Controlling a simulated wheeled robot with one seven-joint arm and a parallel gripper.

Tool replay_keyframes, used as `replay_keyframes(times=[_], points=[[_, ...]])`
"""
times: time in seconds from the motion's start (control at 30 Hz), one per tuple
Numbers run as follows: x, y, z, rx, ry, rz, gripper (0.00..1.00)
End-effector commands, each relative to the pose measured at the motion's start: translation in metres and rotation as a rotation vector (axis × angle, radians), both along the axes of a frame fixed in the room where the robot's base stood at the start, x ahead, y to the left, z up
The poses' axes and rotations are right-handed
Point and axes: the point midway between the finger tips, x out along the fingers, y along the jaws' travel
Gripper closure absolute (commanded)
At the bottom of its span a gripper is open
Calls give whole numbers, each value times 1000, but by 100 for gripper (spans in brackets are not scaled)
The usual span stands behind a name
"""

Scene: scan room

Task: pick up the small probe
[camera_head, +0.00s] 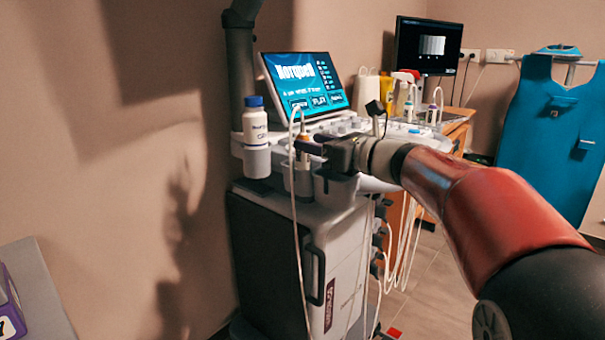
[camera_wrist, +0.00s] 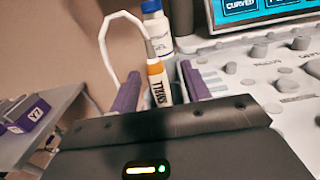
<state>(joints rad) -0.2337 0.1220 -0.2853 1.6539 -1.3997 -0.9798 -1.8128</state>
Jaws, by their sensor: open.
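The small probe (camera_wrist: 157,88) stands upright in the wrist view, with an orange and white body and a vertical label that seems to read SMALL. A white cable loops from its top to the left. My gripper (camera_wrist: 160,74) is open, with one purple finger on each side of the probe. Clear gaps seem to show on both sides. In the head view, my gripper (camera_head: 311,147) reaches in from the right at the cart's left front, and the probe's orange part (camera_head: 303,136) shows beside the fingers. The probe's lower end is hidden.
A white bottle with a blue cap (camera_head: 255,121) stands left of the probe in a holder on the ultrasound cart (camera_head: 275,235). The lit screen (camera_head: 303,82) rises behind the control panel. White cables hang down the cart's front. Sprayers and bottles (camera_head: 403,95) stand farther right.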

Motion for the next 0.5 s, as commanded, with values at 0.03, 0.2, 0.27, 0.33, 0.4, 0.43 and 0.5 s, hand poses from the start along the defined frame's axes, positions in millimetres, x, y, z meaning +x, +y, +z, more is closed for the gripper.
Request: replay_keyframes(times=[0.03, 0.2, 0.27, 0.33, 0.4, 0.43, 0.5], points=[[1, 3, 0, 1, 1, 1, 53], [10, 22, 1, -1, 1, 3, 53], [15, 31, 0, 0, 1, 1, 53], [22, 38, 0, -1, 1, 2, 53], [26, 42, 0, -1, 1, -1, 53], [27, 43, 0, 0, 0, -1, 53], [27, 43, 0, 1, -1, -2, 53]])
